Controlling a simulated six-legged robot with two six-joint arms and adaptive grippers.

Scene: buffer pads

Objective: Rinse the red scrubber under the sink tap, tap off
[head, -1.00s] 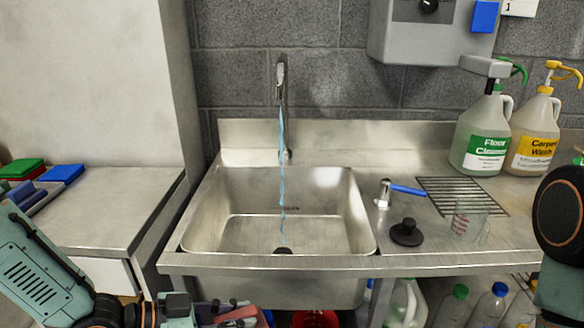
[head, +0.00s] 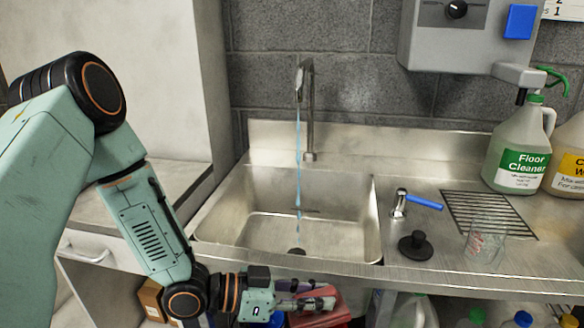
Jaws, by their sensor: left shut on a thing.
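My left gripper (head: 292,296) is low in the head view, in front of the sink's front edge. It is shut on the red scrubber (head: 320,294), which the fingers partly cover. The sink tap (head: 307,100) stands at the back of the steel sink (head: 372,215), and a thin blue stream of water (head: 298,165) falls from it into the basin. The scrubber is nearer to me than the stream and apart from it. A blue lever (head: 424,201) on a chrome fitting sits right of the basin. My right gripper is out of view.
A black plug (head: 415,245), a clear beaker (head: 485,246) and a drain grate (head: 490,214) are on the right worktop. A floor cleaner jug (head: 520,150) stands behind them. Several bottles are under the counter. The basin is clear of objects.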

